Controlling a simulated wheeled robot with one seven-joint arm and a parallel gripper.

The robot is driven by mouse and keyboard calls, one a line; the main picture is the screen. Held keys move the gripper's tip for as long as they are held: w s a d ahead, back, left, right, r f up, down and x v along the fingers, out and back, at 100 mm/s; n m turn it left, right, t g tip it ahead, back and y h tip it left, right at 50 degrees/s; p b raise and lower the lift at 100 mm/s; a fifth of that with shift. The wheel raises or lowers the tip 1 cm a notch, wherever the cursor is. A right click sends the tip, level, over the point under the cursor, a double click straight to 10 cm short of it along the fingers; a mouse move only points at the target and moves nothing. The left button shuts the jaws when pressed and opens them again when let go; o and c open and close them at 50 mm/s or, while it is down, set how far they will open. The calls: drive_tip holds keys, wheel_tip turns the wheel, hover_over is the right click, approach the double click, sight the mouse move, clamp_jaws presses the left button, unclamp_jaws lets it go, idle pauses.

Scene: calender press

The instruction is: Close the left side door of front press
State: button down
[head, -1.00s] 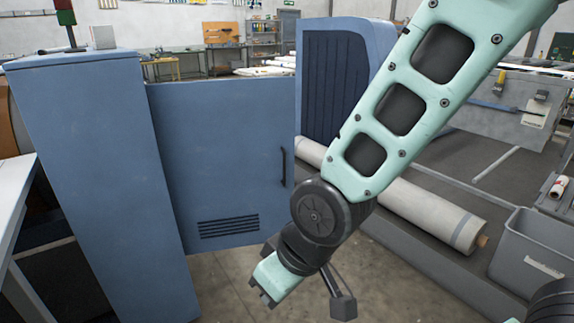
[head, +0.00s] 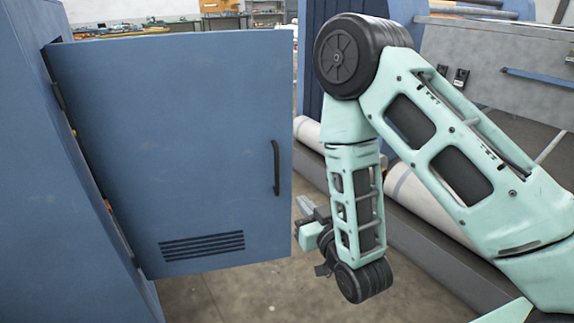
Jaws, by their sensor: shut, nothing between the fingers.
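The blue side door (head: 175,120) stands open, swung out from the blue press cabinet (head: 75,215) on its left. A dark gap shows along the hinge side. The door has a black vertical handle (head: 276,168) near its free edge and a slotted vent (head: 202,245) low down. My gripper (head: 298,232) is small in view, just right of the door's free edge and below the handle's height. It is shut and empty. I cannot tell whether it touches the door.
My arm covers much of the right side. Behind it lie a pale roll (head: 425,205) and a grey machine panel (head: 490,70). Another dark blue cabinet part (head: 312,60) stands behind the door's right edge. Bare floor (head: 235,295) shows below the door.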

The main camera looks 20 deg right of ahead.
drive_tip(key=b, duration=0.3)
approach(278, 167)
drive_tip(key=w, duration=0.4)
drive_tip(key=w+a, duration=0.1)
drive_tip(key=w, duration=0.1)
drive_tip(key=shift+w+f, duration=0.2)
drive_tip(key=shift+w, duration=0.15)
drive_tip(key=shift+w, duration=0.1)
